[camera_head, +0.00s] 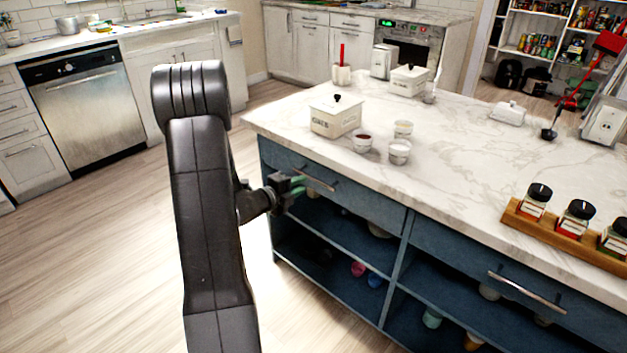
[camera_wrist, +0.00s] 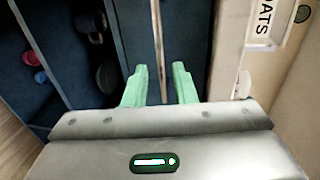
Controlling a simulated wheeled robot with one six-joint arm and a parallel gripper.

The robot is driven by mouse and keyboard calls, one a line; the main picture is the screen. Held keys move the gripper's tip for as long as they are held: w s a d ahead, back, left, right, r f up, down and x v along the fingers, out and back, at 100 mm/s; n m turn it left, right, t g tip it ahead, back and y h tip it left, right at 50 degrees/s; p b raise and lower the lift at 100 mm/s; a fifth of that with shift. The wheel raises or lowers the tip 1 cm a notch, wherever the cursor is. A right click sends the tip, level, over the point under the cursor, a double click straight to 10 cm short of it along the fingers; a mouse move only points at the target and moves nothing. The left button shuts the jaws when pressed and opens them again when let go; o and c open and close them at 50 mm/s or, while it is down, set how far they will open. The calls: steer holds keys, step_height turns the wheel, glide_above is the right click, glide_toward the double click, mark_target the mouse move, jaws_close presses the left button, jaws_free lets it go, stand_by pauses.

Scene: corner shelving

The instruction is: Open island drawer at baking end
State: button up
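The blue island has a drawer (camera_head: 365,200) at its left end, under the cream canisters, and this drawer looks closed. Its metal bar handle (camera_head: 318,181) shows in the wrist view as a thin upright bar (camera_wrist: 157,45). My gripper (camera_head: 297,187) is at the left end of this handle. In the wrist view my gripper (camera_wrist: 159,85) has its two green fingers apart, with the handle line between them. I cannot tell whether a finger touches the bar. A second drawer with a handle (camera_head: 527,292) is to the right.
The marble top (camera_head: 470,150) overhangs the drawers. Cream canisters (camera_head: 335,116), small bowls (camera_head: 399,152) and a wooden spice rack (camera_head: 560,238) stand on it. Open shelves (camera_head: 335,270) holding items lie below the drawers. The wood floor (camera_head: 90,260) to the left is clear.

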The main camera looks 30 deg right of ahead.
mark_target(313, 178)
steer(key=x, duration=0.7)
jaws_close()
